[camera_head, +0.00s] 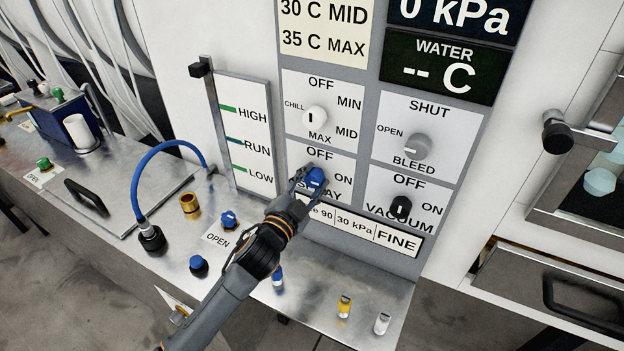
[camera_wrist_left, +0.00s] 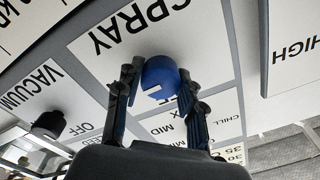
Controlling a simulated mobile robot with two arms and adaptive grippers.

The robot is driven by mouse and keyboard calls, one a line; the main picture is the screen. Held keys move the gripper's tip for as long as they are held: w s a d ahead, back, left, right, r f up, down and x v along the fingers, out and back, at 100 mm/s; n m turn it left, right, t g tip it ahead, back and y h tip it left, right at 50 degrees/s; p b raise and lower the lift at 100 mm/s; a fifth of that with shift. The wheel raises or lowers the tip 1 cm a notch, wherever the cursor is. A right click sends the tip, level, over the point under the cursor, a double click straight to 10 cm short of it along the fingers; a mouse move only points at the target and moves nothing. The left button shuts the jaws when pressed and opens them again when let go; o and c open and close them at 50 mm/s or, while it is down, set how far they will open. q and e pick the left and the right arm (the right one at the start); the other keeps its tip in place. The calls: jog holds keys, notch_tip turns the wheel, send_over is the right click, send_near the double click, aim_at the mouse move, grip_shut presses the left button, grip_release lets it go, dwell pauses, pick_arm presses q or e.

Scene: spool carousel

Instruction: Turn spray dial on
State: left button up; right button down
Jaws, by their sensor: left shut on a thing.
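The blue spray dial (camera_head: 316,178) sits on the grey panel, under an OFF label and left of an ON label. It also shows in the left wrist view (camera_wrist_left: 160,74), with a white mark on its face. My left gripper (camera_head: 304,180) reaches it from the lower left, with its fingers shut on the dial. In the left wrist view the two fingers (camera_wrist_left: 158,95) lie on either side of the blue knob. The gripper covers part of the SPRAY label. My right gripper is not in view.
Close by are a white chill dial (camera_head: 315,118), a grey bleed dial (camera_head: 417,147) and a black vacuum dial (camera_head: 400,208). The steel bench below holds a blue hose (camera_head: 150,165), a brass fitting (camera_head: 189,206), blue knobs and small vials (camera_head: 344,306).

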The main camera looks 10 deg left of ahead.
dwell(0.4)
pick_arm(q)
jog(key=o, duration=1.2)
jog(key=shift+s, duration=0.1)
jog(key=shift+s+a+f, duration=0.1)
jog(key=shift+s+a, duration=0.05)
jog(key=shift+s, duration=0.2)
jog(key=v, duration=1.1)
